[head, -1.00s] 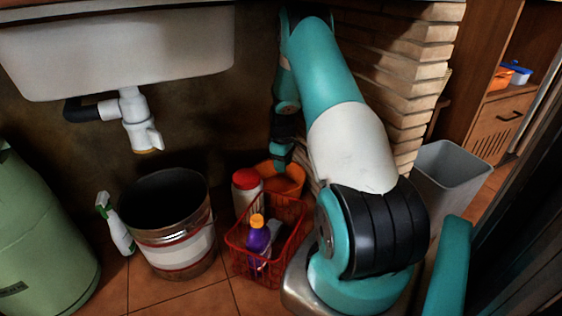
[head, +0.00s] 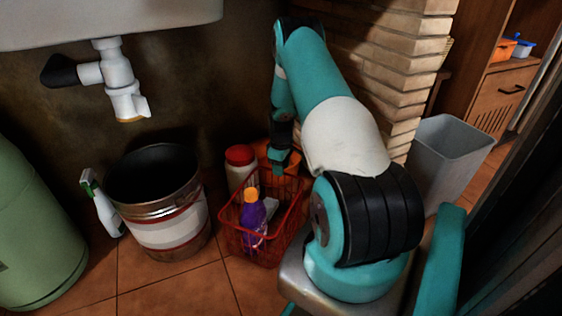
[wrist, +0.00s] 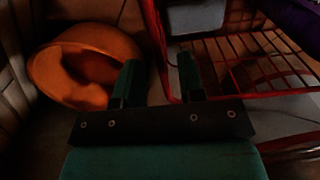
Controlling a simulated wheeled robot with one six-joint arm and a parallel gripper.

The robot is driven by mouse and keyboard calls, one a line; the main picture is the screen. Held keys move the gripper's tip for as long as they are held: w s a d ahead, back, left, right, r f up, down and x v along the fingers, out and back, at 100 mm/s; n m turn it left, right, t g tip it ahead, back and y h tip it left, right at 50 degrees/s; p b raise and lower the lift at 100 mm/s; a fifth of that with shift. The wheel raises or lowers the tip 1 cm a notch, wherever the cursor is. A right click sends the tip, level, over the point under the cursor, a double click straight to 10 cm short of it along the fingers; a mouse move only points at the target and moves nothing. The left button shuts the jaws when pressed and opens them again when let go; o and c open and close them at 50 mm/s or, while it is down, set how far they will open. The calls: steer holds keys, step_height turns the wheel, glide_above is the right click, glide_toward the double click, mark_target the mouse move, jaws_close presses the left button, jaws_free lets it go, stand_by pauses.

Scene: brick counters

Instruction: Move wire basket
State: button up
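The red wire basket (head: 284,236) stands on the tiled floor below and left of my arm in the head view. A purple bottle with an orange cap (head: 253,219) and a pale item are inside it. My gripper (head: 280,161) is at the basket's far side. In the wrist view the basket's red wire side (wrist: 155,30) runs between the two spread fingers of my gripper (wrist: 159,72). The fingers are apart, and I cannot tell whether they touch the wire. The near part of the basket is hidden by my gripper in the wrist view.
An orange pot (wrist: 80,62) lies close left of the fingers. A red-lidded jar (head: 240,165) is behind the basket, a metal bucket (head: 160,205) and spray bottle (head: 102,205) left. A brick pillar (head: 375,60) and grey bin (head: 448,160) are right. The sink (head: 110,22) overhangs.

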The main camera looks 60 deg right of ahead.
steer(key=shift+f+b, duration=1)
steer(key=shift+f, duration=1.35)
jaws_close()
